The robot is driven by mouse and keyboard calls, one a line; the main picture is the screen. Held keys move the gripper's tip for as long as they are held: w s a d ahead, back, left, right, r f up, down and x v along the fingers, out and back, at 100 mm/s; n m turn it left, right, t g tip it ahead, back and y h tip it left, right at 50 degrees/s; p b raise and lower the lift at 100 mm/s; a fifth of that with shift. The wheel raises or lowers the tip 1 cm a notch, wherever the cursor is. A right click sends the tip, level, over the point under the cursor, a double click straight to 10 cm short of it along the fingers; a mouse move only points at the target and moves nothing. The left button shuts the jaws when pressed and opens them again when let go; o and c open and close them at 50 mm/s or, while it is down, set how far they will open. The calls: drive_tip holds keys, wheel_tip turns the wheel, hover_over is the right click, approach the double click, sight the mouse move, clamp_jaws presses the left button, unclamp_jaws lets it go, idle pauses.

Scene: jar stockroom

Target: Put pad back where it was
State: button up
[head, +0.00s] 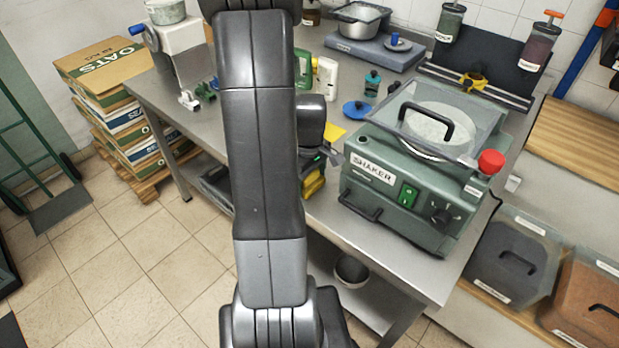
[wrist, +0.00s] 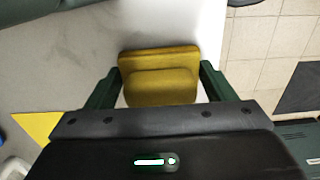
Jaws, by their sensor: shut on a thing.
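A yellow pad (wrist: 160,88) with a raised block on its plate sits between the two green fingers of my gripper (wrist: 160,80) in the wrist view. My gripper is shut on it. In the head view my gripper (head: 314,172) is partly hidden behind my arm, and the pad (head: 313,184) shows as a yellow patch near the bench's front edge. I cannot tell its exact height. A flat yellow patch (wrist: 36,124) lies on the bench, left of the gripper in the wrist view; it also shows in the head view (head: 334,134).
A green shaker machine (head: 400,190) with a clear lid stands right of my gripper. A blue lid (head: 357,110), a teal bottle (head: 372,83) and a white bottle (head: 327,78) stand behind. A bowl (head: 352,271) sits on the lower shelf. Floor lies left of the bench.

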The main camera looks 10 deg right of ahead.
drive_tip(key=shift+f, duration=0.15)
drive_tip(key=o, duration=1)
drive_tip(key=shift+c, duration=0.2)
wheel_tip(320, 180, up, 12)
drive_tip(key=shift+r+p, duration=0.25)
drive_tip(key=shift+p, duration=0.1)
